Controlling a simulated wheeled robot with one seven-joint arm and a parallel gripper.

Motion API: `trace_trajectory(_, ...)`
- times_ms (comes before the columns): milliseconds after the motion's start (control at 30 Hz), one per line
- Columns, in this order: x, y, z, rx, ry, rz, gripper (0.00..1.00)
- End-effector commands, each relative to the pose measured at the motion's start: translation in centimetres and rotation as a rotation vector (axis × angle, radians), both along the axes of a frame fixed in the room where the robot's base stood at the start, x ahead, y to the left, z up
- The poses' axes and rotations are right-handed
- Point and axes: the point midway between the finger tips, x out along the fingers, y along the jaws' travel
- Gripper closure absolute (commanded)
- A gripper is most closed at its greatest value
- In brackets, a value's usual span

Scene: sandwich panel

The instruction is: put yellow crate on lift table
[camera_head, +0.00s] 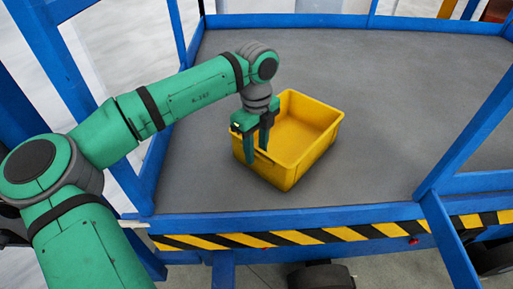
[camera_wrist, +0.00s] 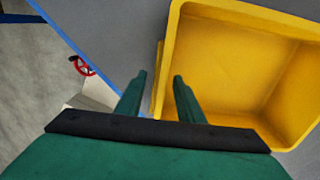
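The yellow crate (camera_head: 308,145) is an empty, open-topped box. It stands upright on the grey deck of the blue-framed lift table (camera_head: 375,110), near the middle of the front part. My gripper (camera_head: 257,156) points down at the crate's left wall, one finger outside and one inside. In the wrist view the crate (camera_wrist: 235,75) fills the right side. My gripper's fingers (camera_wrist: 159,76) are apart there, with the crate's wall between them and gaps visible beside it. The gripper looks open and not clamped on the wall.
Blue rails and posts (camera_head: 470,140) frame the deck. A yellow-black striped edge (camera_head: 270,240) runs along its front. The deck is clear behind and to the right of the crate. In the wrist view a red wheel-shaped part (camera_wrist: 83,66) lies beyond the deck's edge.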

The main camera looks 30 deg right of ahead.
Motion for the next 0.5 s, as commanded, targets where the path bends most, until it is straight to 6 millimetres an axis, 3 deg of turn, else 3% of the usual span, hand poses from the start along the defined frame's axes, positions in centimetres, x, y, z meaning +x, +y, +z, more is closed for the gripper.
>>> trace_trajectory(367, -0.1, -0.3, 0.4, 0.001, -0.003, -0.004, 0.67)
trace_trajectory(500, -0.1, -0.3, 2.3, -0.001, -0.002, -0.004, 0.67)
